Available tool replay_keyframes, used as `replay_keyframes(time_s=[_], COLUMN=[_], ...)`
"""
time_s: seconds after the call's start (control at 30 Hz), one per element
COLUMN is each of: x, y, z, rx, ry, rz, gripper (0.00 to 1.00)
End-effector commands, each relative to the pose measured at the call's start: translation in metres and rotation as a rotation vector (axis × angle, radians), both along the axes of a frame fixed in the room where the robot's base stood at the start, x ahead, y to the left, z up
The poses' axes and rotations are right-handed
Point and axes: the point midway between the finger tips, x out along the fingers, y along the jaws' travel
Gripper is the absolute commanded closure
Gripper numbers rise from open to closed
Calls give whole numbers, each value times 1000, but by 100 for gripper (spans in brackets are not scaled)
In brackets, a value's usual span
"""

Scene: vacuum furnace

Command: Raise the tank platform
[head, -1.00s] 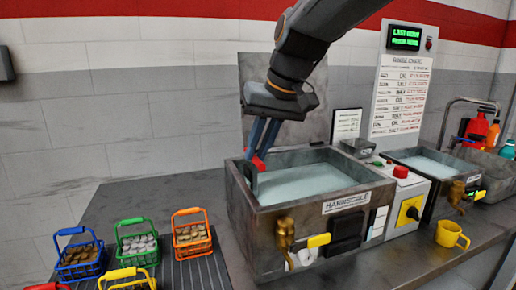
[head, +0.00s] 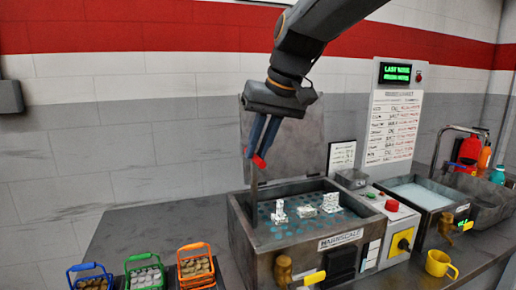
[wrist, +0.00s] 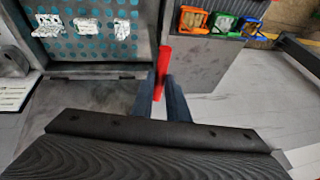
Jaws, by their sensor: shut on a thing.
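My gripper (head: 261,143) is shut on the red handle (head: 259,162) of an upright lever at the left side of the large tank (head: 290,245). The same red handle (wrist: 163,62) stands between my fingers in the wrist view. The tank platform (head: 300,227) is a perforated grey plate with teal showing through its holes. It shows near the top of the tank, with three pale metal parts on it, one of them (head: 331,203) at the right. In the wrist view the platform (wrist: 80,52) lies at the upper left.
Baskets of parts stand on the bench at lower left, including a green one (head: 145,272) and an orange one (head: 196,266). A control box with a red button (head: 392,205) and a second tank (head: 420,195) stand right. A yellow mug (head: 440,263) sits in front.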

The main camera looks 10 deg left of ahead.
Motion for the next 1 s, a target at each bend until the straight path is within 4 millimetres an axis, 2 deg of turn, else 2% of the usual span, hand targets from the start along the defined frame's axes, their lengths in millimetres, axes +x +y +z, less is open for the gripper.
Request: replay_keyframes(time_s=[0.03, 0.1, 0.13, 0.2, 0.23, 0.57, 1.0], x=[2, 2, 2, 2, 2, 1, -13], y=[1, 2, 2, 1, 1, 0, -22], z=[8, 8, 8, 8, 7, 7, 63], rx=[9, 10, 10, 10, 9, 6, 8], ry=[-14, -15, -15, -14, -13, -8, -12], rz=[-2, -1, -1, -2, -2, -1, -1], gripper=[100, 100, 81, 69, 67, 67, 67])
